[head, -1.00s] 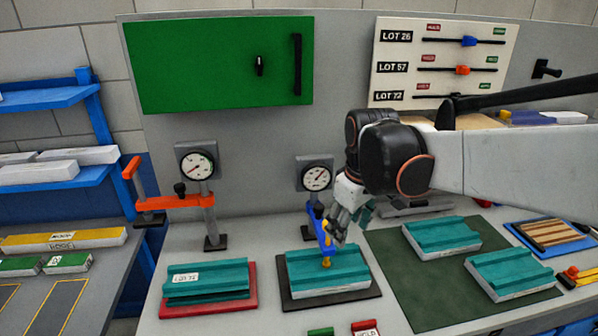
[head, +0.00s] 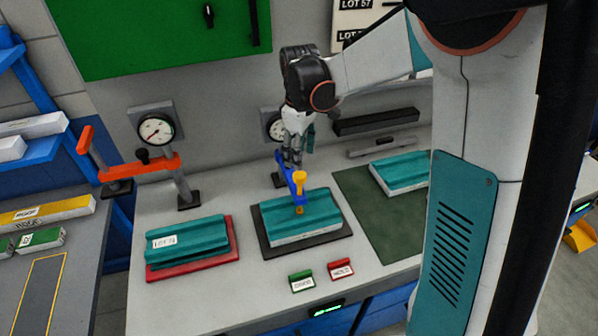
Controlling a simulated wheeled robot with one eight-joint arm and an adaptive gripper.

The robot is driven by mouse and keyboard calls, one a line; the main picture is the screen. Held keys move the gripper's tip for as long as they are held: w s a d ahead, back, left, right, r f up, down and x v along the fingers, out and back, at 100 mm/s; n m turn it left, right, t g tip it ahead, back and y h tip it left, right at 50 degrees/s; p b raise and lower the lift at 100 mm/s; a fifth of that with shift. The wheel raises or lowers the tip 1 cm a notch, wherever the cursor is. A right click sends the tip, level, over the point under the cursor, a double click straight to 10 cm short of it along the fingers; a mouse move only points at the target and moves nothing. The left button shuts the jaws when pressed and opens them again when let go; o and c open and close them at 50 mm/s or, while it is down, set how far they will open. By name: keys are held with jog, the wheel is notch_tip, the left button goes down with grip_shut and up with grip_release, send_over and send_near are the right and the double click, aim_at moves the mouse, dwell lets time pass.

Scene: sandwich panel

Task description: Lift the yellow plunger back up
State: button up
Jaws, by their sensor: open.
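The yellow plunger (head: 299,180) stands upright at the end of a blue clamp arm (head: 290,172). Its lower tip (head: 299,209) is at the top of a teal panel (head: 320,213) lying on a black mat (head: 345,229). My gripper (head: 292,160) is just behind and above the plunger, close to the blue arm, fingers pointing down. It is open, and nothing shows between its fingers. Whether a finger touches the blue arm I cannot tell. The gauge (head: 273,128) behind is partly hidden by my gripper.
An orange clamp (head: 150,168) with a gauge (head: 156,130) stands at left, near a teal panel (head: 186,240) on a red mat (head: 236,250). Green (head: 301,281) and red (head: 341,268) tags lie in front. Another panel (head: 400,172) lies on a green mat (head: 372,215).

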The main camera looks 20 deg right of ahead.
aim_at(300, 174)
notch_tip(300, 174, down, 8)
jog(key=shift+r+b, duration=0.2)
jog(key=shift+b, duration=0.25)
